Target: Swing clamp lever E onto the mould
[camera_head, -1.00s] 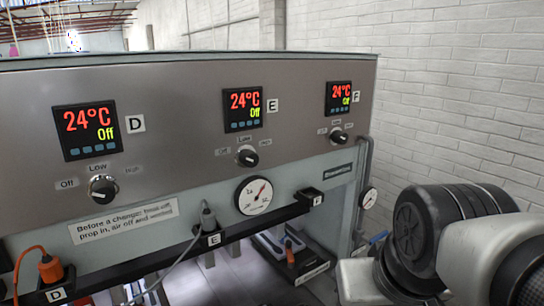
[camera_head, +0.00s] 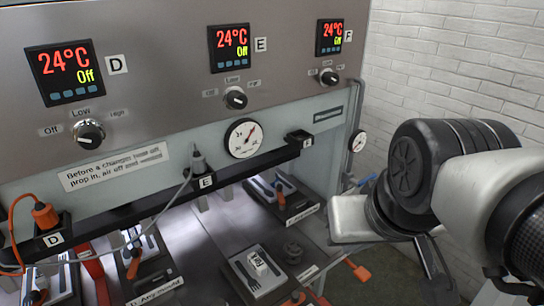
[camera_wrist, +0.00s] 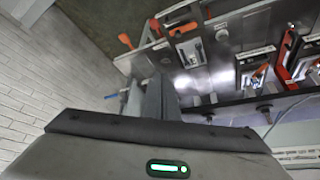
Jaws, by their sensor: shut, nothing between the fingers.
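In the head view my arm is at the right, and the fingertips are not clear.
The black bar (camera_head: 120,213) with a grey cable runs over the stations. A red bar (camera_head: 98,282) stands left of that mould. A brick wall (camera_head: 450,60) bounds the right.

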